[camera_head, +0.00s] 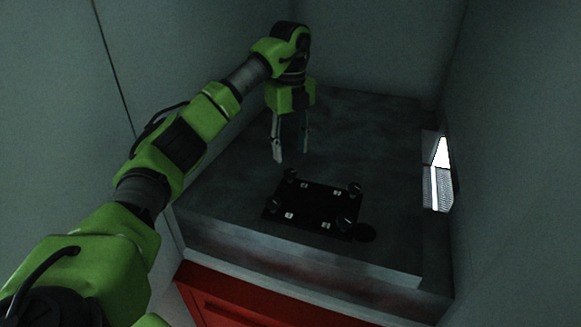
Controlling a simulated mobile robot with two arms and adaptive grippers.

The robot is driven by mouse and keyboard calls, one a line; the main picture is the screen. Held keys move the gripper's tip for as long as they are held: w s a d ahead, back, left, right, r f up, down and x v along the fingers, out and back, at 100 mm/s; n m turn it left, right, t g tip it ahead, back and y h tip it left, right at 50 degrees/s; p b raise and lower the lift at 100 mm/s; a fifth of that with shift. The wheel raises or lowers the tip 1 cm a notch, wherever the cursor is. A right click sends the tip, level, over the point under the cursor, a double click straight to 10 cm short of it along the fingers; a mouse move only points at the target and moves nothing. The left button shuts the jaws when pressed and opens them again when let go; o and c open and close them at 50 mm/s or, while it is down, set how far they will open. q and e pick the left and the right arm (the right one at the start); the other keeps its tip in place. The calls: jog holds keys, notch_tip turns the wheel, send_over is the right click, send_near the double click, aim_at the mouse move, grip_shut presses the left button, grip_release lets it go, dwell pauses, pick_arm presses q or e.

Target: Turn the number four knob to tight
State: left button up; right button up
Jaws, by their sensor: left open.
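A black panel (309,209) lies on the dark worktop, carrying several dark knobs: far left (290,174), far right (354,188), near left (272,205) and near right (343,224). Small white labels sit beside the knobs, too small to read. I cannot tell which knob is number four or how any is turned. My left gripper (291,155) points down, open and empty, above and behind the panel's far left knob, apart from it. My right gripper is not in view.
The dark grey worktop (375,140) is bare behind the panel. Walls close it in at the back and right. A bright white fixture (441,175) stands at the right edge. A red cabinet front (250,305) is below. A dark round shape (366,234) lies beside the panel's near right corner.

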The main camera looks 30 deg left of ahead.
aim_at(290, 172)
pick_arm(q)
notch_tip(290, 172, down, 5)
jog(key=shift+f+p, duration=0.15)
jog(key=shift+p, duration=0.85)
jog(key=shift+s+f, duration=0.1)
jog(key=shift+f, duration=0.55)
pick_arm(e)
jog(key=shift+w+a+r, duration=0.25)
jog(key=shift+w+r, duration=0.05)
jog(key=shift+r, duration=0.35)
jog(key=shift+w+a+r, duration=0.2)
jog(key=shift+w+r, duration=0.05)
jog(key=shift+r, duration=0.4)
pick_arm(q)
jog(key=c, duration=1.1)
